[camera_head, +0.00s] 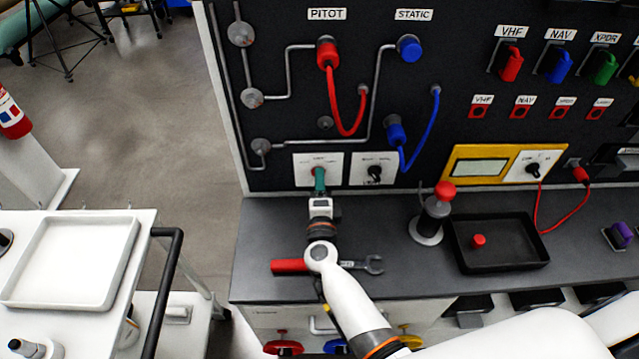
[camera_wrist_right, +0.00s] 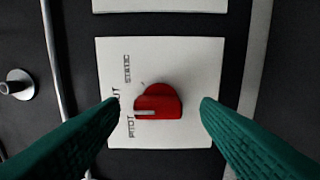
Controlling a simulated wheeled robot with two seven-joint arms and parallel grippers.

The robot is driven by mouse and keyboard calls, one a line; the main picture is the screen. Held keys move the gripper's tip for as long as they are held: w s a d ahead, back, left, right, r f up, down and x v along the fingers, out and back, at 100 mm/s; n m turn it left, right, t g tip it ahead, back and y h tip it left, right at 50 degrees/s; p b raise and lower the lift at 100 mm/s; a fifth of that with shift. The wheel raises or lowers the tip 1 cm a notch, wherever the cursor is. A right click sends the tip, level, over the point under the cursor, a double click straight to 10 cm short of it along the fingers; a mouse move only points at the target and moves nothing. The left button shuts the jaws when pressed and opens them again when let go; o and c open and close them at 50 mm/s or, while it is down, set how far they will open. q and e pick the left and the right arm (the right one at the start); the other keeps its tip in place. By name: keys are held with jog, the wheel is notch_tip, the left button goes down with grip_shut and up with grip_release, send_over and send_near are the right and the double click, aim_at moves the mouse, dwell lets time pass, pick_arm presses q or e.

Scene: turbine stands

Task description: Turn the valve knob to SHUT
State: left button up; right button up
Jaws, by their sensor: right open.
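The red valve knob (camera_wrist_right: 160,100) sits on a white plate (camera_wrist_right: 200,58) on the dark panel. Its pale pointer bar faces left in the right wrist view, close to the PITOT label. STATIC is printed above, and a label ending in "UT" is partly hidden by a finger. My right gripper (camera_head: 319,178) is at this plate in the head view and hides the knob there. In the right wrist view its green fingers are open, one on each side of the knob, with gaps to it. My left gripper is not in view.
Red (camera_head: 348,110) and blue (camera_head: 420,130) hoses hang on the panel. A second plate with a black knob (camera_head: 374,173) is to the right. A wrench (camera_head: 290,266), a red-topped cylinder (camera_head: 432,215) and a black tray (camera_head: 490,265) are on the bench. A white cart (camera_head: 145,235) stands left.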

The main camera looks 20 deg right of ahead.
jog(key=p+v, duration=0.1)
jog(key=v, duration=1)
jog(key=shift+s, duration=0.15)
